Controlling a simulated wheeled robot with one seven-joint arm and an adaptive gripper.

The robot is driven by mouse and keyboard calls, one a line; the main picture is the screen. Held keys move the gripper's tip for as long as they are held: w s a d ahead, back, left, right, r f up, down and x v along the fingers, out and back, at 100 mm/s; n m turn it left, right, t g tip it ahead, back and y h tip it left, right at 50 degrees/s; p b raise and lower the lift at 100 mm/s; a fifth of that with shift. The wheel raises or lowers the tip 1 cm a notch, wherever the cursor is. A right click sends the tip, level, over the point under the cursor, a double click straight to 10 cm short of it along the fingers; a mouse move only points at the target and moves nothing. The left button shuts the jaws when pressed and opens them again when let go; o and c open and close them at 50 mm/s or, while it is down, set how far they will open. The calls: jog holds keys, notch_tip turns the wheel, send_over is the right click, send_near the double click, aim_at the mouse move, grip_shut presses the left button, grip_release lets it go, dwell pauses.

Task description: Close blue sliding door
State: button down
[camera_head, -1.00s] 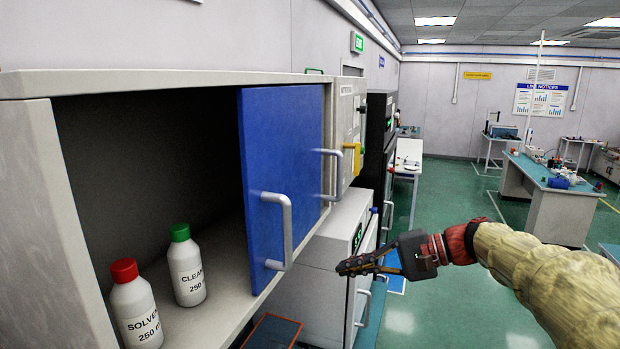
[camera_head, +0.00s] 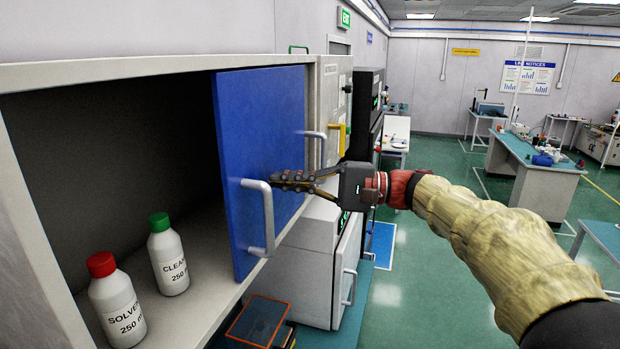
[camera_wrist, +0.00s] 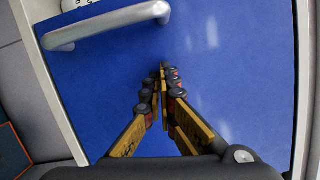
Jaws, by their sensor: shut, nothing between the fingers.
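The blue sliding door (camera_head: 244,128) covers the right part of the open cabinet (camera_head: 202,300), and the cabinet's left part is open. A grey handle (camera_head: 266,212) stands on the door's left side, and a second grey handle (camera_head: 318,150) shows farther right. My gripper (camera_head: 276,178) is shut and empty, with its tips in front of the door near the top of the nearer handle. In the wrist view the shut fingertips (camera_wrist: 164,72) point at the blue door face (camera_wrist: 225,75), with a handle (camera_wrist: 105,25) at the upper left. I cannot tell whether the tips touch the door.
A red-capped solvent bottle (camera_head: 117,300) and a green-capped cleaner bottle (camera_head: 168,258) stand on the cabinet's left floor. A white appliance (camera_head: 318,262) and an orange-edged tray (camera_head: 258,320) are below the door.

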jog(key=s, duration=0.1)
jog(key=s+a, duration=0.1)
jog(key=s, duration=0.1)
jog(key=shift+s+a+r+p, duration=0.3)
jog(key=shift+a+r+p, duration=0.05)
jog(key=shift+a, duration=0.05)
jog(key=shift+s+d, duration=0.1)
jog(key=s+a+b, duration=0.4)
jog(key=s+b, duration=0.2)
jog(key=s, duration=0.6)
jog(key=s+a+b, duration=0.5)
jog(key=s+b, duration=0.2)
jog(key=s, duration=0.5)
jog(key=shift+s, duration=0.15)
